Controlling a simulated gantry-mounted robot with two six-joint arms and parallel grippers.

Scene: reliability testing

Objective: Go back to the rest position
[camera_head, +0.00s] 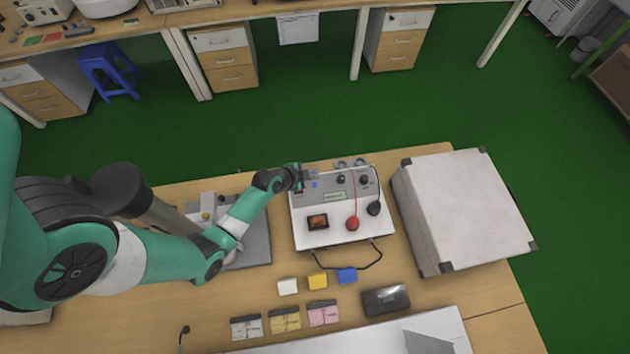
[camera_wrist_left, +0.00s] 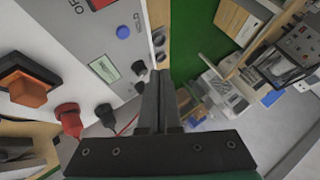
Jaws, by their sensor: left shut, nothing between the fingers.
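My left gripper (camera_head: 308,175) is over the back left corner of the white tester box (camera_head: 300,235), near its sloped control panel. In the left wrist view, my left gripper (camera_wrist_left: 160,78) is shut, with its two fingers together and nothing between them. The panel beside it shows a blue button (camera_wrist_left: 123,32), a small green display (camera_wrist_left: 104,68), an orange switch (camera_wrist_left: 25,88) and a red plug (camera_wrist_left: 67,118). I cannot tell whether the fingertips touch the box. My right gripper is not in view.
A large grey case (camera_head: 465,205) stands right of the tester. White, yellow and blue blocks (camera_head: 318,281), several small bags (camera_head: 285,319) and a black case (camera_head: 386,299) lie in front. A grey device (camera_head: 255,240) sits under my left arm. Green floor (camera_head: 300,120) lies behind the table.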

